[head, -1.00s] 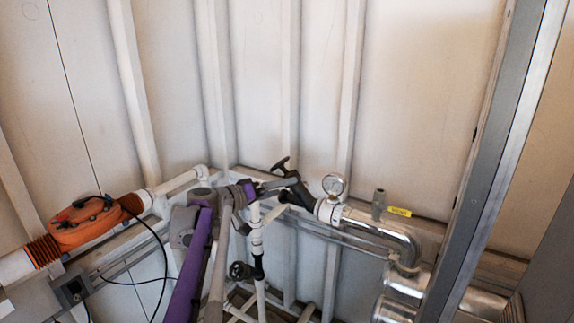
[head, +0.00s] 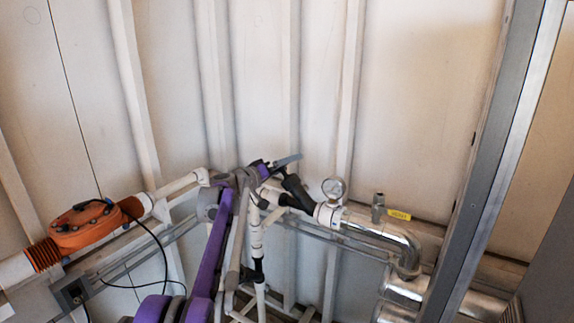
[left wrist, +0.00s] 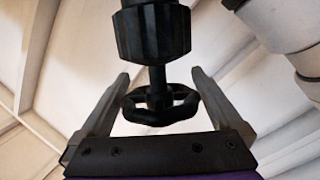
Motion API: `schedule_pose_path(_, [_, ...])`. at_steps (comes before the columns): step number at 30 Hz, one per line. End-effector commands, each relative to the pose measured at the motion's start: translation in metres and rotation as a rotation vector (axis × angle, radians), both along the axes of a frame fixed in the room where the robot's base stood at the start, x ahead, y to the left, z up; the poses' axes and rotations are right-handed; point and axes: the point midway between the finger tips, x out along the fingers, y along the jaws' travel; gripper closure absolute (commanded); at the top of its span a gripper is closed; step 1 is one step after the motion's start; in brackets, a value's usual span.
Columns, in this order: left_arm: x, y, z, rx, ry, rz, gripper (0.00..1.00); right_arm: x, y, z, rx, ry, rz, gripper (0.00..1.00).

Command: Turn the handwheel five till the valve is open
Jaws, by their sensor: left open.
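A black handwheel (left wrist: 160,106) sits on a short stem below a black valve body (left wrist: 151,32) in the left wrist view. I cannot read a number on it. My left gripper (left wrist: 160,76) is open, with one finger on each side of the handwheel. I cannot tell whether the fingers touch its rim. In the head view my left gripper (head: 285,163) is at the top of the slanted black valve (head: 296,190) and hides its handwheel. My right gripper is not in view.
A pressure gauge (head: 334,188) stands just right of the valve, with silver piping (head: 375,229) beyond it. An orange housing (head: 88,226) with a black cable is at the left. White pipes run close below my arm, and a wall is behind.

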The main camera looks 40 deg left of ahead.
Motion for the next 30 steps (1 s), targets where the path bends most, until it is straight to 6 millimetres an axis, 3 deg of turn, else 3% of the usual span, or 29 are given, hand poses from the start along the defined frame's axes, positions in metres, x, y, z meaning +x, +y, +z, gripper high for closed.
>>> schedule_pose_path(9, [0.0032,-0.0004,0.0000,0.000,0.001,0.001,0.00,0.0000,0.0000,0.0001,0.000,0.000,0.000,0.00])
schedule_pose_path(20, [0.0030,-0.0005,0.0000,0.000,0.001,0.001,0.62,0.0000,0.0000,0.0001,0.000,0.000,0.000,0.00])
schedule_pose_path(30, [0.0031,0.0003,0.0006,-0.004,0.039,0.039,0.62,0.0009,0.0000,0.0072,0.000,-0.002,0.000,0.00])
